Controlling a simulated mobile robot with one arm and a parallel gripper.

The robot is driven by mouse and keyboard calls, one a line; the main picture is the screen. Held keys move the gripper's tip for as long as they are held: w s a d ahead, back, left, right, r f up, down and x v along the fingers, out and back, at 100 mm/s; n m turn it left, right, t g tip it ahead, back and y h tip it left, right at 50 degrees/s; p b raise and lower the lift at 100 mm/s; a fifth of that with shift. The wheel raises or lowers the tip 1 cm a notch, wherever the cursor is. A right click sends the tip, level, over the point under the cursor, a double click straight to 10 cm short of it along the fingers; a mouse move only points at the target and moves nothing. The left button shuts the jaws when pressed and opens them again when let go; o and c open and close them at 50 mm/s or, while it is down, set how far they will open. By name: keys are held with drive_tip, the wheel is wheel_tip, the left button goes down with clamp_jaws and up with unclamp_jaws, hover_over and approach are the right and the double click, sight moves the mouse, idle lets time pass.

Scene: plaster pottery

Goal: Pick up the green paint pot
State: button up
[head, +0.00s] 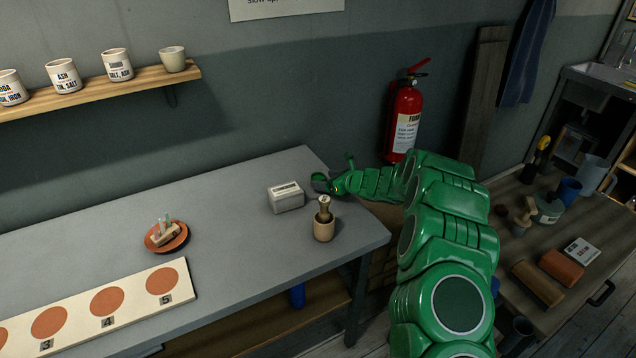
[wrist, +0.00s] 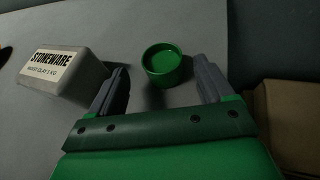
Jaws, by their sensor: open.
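The green paint pot (wrist: 163,66) shows in the wrist view as a small round open-topped pot on the grey table. My gripper (wrist: 160,78) is open, with one grey finger to the left of the pot and one to the right. The pot appears between the fingertips, with a gap visible on each side; I cannot tell their height against it.
A grey stoneware clay block (head: 286,198) sits just left of my gripper; it also shows in the wrist view (wrist: 66,74). A terracotta dish (head: 166,237) and numbered board (head: 134,292) lie left. A fire extinguisher (head: 404,118) hangs behind.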

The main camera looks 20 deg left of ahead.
sight(313, 177)
drive_tip(key=shift+x, duration=2.4)
drive_tip(key=shift+w+d, duration=0.1)
drive_tip(key=c, duration=1)
drive_tip(key=shift+c, duration=0.2)
